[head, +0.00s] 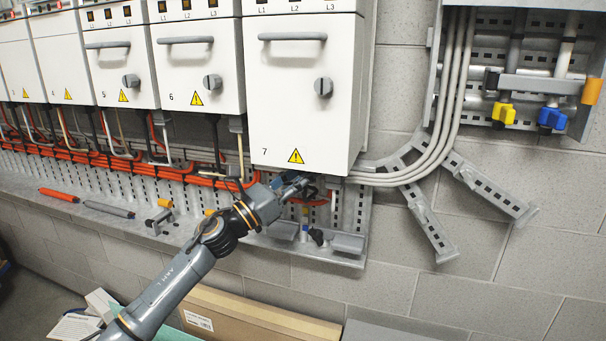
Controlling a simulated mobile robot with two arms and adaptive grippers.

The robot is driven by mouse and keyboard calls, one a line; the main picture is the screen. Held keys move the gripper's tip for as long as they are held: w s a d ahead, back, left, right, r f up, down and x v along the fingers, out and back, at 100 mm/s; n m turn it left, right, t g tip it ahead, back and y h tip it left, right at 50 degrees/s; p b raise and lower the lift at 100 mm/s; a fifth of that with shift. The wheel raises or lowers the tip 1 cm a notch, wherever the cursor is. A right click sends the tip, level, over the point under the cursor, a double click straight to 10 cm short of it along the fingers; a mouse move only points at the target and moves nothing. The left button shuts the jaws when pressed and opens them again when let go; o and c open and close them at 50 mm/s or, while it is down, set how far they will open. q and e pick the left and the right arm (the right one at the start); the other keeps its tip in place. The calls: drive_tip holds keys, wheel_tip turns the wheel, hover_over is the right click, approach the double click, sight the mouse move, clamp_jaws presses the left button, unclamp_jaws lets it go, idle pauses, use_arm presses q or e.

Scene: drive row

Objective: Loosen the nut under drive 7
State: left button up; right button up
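Drive 7 (303,105) is a white cabinet on the wall, with a grey handle, a round knob, a yellow warning triangle and a "7" at its lower left. My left arm comes in from the lower left, and my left gripper (293,184) is just under the bottom edge of drive 7, towards its left half. The gripper is small and dark here, so I cannot tell whether its fingers are open or touch anything. The nut under drive 7 cannot be made out. My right gripper is not in view.
A grey ledge (335,258) below holds small tools, including a red one (59,195) and a grey one (108,209). Orange cables (85,153) run under the drives. Grey conduits (408,178) bend up at the right. Cardboard boxes (255,318) lie on the floor.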

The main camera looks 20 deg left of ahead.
use_arm(q)
drive_tip(key=shift+o, duration=0.7)
drive_tip(key=shift+r, duration=0.1)
drive_tip(key=shift+s+a+f, duration=0.1)
drive_tip(key=shift+f, duration=0.1)
drive_tip(key=v, duration=1.1)
drive_tip(key=shift+s+a, duration=0.2)
drive_tip(key=shift+s, duration=0.05)
drive_tip(key=shift+o, duration=0.5)
drive_tip(key=shift+f, duration=0.1)
